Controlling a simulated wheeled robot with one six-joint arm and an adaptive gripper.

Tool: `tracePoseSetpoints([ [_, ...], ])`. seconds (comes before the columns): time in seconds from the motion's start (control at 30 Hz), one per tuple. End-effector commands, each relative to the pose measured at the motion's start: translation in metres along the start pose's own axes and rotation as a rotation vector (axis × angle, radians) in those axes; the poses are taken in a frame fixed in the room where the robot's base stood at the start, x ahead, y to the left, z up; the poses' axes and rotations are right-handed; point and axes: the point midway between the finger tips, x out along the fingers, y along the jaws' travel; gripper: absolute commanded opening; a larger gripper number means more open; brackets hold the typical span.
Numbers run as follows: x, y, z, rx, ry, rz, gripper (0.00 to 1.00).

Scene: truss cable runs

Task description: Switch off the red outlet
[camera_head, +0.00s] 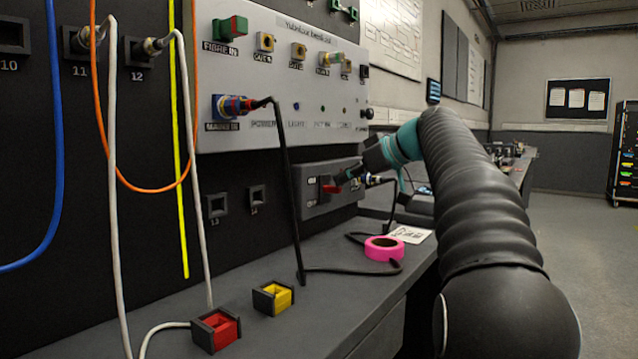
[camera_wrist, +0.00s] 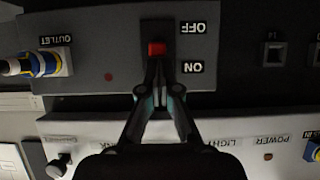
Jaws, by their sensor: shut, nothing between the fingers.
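The red switch lever (camera_wrist: 157,48) sits in a dark slot on the grey outlet panel (camera_wrist: 95,30). The upside-down wrist view shows the OFF label (camera_wrist: 191,28) at the picture's upper side and the ON label (camera_wrist: 192,67) nearer my gripper. The lever lies between the two labels' heights; its exact position is unclear. My gripper (camera_wrist: 156,68) is shut and empty, its fingertips at the lever's ON side, touching it or very close. In the head view, the red lever (camera_head: 329,188) shows just left of my gripper (camera_head: 344,178).
A blue and yellow plug (camera_wrist: 35,63) sits in the outlet beside the switch. A small dark red lamp (camera_wrist: 108,76) is between them. In the head view, a black cable (camera_head: 285,170) hangs to the bench, where pink tape (camera_head: 384,248) and red (camera_head: 216,329) and yellow (camera_head: 272,297) blocks lie.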

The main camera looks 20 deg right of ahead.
Motion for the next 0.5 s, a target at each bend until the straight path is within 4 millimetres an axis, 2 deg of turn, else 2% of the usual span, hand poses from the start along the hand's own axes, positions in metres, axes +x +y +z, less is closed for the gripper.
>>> tracePoseSetpoints([
  [0.03,-0.001,0.003,0.008,0.003,-0.001,0.005,0.00],
  [0.5,0.005,0.002,0.033,0.003,-0.002,0.003,0.00],
])
